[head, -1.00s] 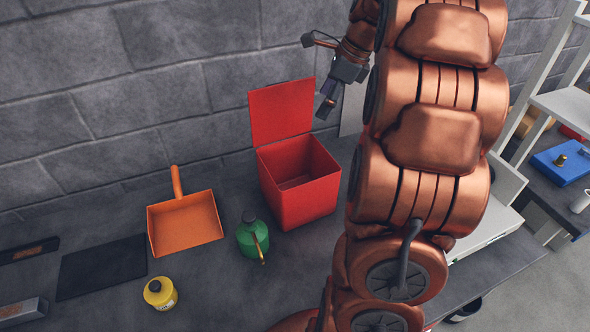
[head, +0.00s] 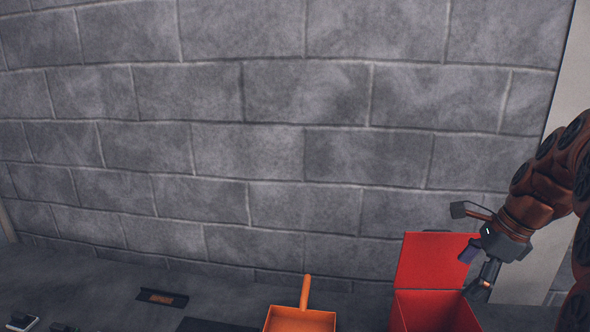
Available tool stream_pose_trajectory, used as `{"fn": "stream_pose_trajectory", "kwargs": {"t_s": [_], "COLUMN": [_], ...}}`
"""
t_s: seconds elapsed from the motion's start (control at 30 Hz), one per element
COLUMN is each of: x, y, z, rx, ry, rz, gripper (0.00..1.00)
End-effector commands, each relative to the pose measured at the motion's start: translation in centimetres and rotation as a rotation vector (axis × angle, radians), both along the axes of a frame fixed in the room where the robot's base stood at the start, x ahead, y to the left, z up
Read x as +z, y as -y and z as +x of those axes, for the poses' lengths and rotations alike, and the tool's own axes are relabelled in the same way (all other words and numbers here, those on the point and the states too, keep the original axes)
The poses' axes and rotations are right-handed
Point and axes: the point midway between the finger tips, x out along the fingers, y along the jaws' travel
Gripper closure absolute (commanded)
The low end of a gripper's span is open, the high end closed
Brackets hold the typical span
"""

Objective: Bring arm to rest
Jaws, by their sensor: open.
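My arm comes in from the right edge in the head view, its copper links partly cut off by the frame. My gripper (head: 478,272) is at the lower right, pointing down, open, with nothing seen between its fingers. It shows in front of the right side of the red bin (head: 432,312), near the edge of its raised lid (head: 432,260). I cannot tell how far above or beside the bin the fingers are. The lower part of the bin is outside the picture.
An orange dustpan (head: 300,320) lies left of the bin, cut off by the lower edge. A dark tray (head: 162,298) lies farther left on the grey bench (head: 80,285). A grey block wall (head: 300,150) stands behind. A pale panel (head: 540,255) is behind my arm.

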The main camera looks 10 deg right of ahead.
Motion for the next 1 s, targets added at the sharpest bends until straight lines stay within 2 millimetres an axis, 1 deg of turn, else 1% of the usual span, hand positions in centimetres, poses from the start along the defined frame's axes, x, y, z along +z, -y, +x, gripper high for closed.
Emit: {"fn": "stream_pose_trajectory", "kwargs": {"t_s": [0.03,0.2,0.37,0.5,0.57,0.7,0.8,0.9,1.0], "x": [-0.3,-1.7,-3.3,-4.7,-5.4,-7.0,-8.1,-9.3,-10.2], "y": [-2.2,-7.5,-11.8,-14.9,-16.0,-18.0,-19.1,-19.7,-19.9], "z": [-0.6,-3.1,-6.2,-9.5,-10.9,-14.4,-17.1,-19.5,-21.3], "rx": [0.094,0.409,0.709,0.978,1.093,1.366,1.562,1.743,1.888], "ry": [0.0,0.007,0.017,0.023,0.026,0.038,0.044,0.049,0.058], "rz": [-0.017,-0.079,-0.129,-0.162,-0.173,-0.2,-0.209,-0.212,-0.219], "gripper": [0.07,0.07,0.07,0.07,0.07,0.07,0.07,0.07,0.07]}}
